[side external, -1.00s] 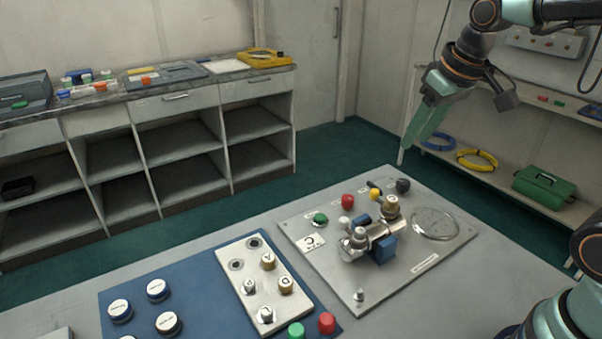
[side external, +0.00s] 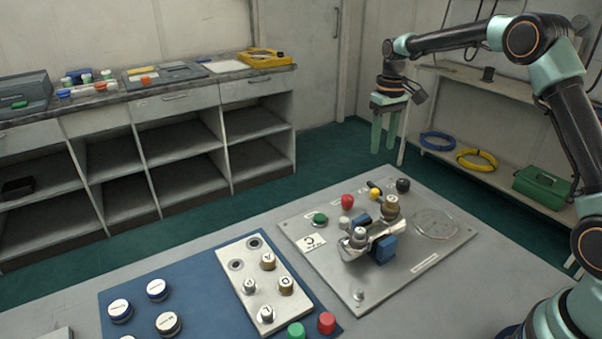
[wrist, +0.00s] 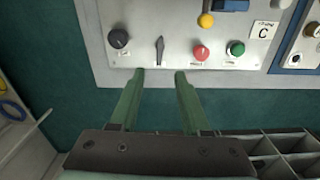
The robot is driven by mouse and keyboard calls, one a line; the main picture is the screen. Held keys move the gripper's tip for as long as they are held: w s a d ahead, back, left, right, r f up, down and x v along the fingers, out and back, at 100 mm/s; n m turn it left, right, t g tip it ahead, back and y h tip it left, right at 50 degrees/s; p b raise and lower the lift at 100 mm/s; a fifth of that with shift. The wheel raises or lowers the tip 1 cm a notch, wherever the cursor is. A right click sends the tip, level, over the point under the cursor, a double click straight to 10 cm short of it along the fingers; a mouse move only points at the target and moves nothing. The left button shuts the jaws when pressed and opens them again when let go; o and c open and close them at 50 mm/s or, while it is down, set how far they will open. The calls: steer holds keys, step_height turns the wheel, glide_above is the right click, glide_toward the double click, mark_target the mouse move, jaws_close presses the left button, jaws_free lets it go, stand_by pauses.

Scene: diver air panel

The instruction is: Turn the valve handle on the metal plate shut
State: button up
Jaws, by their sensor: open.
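The metal plate (side external: 330,262) lies flat on the grey table in the side view. A silver valve body (side external: 372,240) with brass-topped fittings stands on it. Blue parts show on both sides of the body, one in front (side external: 386,249) and one behind (side external: 362,220). I cannot tell for sure whether they form one handle. A small black pointer lever (wrist: 159,50) sits near the plate's edge in the wrist view. My gripper (side external: 383,150) is open and empty, pointing down, above and beyond the plate's far edge. Its fingertips (wrist: 160,72) appear just outside that edge in the wrist view.
Black (side external: 403,185), yellow (side external: 374,194), red (side external: 347,201) and green (side external: 320,218) knobs stand along the plate's far side. A white panel (side external: 258,262) on a blue mat (side external: 205,320) holds several fittings to the left. Space above the plate is clear.

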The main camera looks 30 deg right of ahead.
step_height(320, 180, down, 12)
steer(key=shift+f, duration=0.1)
stand_by(0.5)
jaws_close()
